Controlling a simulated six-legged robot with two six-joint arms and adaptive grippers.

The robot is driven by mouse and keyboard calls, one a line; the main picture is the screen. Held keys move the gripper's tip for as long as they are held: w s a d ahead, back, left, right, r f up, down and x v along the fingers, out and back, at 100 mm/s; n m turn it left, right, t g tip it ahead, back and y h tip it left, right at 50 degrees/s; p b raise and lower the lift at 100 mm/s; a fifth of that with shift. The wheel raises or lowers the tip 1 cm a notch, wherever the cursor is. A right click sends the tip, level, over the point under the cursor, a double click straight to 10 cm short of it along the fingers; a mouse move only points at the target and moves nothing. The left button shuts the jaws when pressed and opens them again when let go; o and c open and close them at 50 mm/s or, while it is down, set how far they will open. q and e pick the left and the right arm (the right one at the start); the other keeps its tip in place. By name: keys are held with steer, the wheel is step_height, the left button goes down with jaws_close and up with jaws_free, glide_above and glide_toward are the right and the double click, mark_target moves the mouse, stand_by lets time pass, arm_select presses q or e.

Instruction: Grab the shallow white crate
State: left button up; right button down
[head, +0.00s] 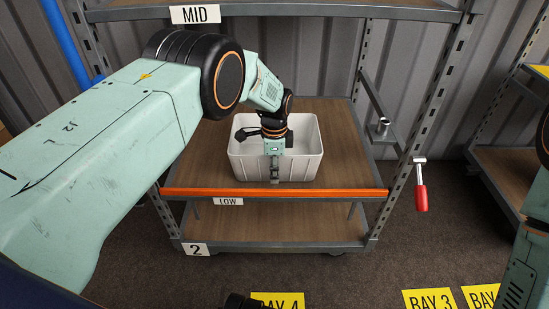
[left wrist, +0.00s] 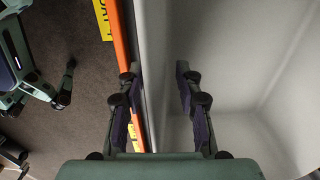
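The shallow white crate (head: 305,164) stands on the wooden LOW shelf board (head: 345,150). My left gripper (head: 274,176) points down at the crate's front wall, roughly mid-width. In the left wrist view, its fingers (left wrist: 157,72) are apart, one on each side of the crate's front wall (left wrist: 153,30); I see no clear closing on it. The inside of the crate that shows is empty; part of it is hidden by my wrist. My right arm (head: 527,255) shows only at the right edge of the head view. I cannot make out its gripper.
An orange strip (head: 330,194) runs along the shelf's front edge. The MID shelf (head: 300,10) is above, and the rack posts (head: 408,130) flank the crate. Wooden board is bare on both sides of the crate.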

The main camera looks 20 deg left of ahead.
arm_select(q)
steer(key=shift+w+f, duration=0.1)
steer(key=shift+f, duration=0.55)
steer(key=shift+r, duration=0.1)
steer(key=shift+c, duration=0.3)
jaws_close()
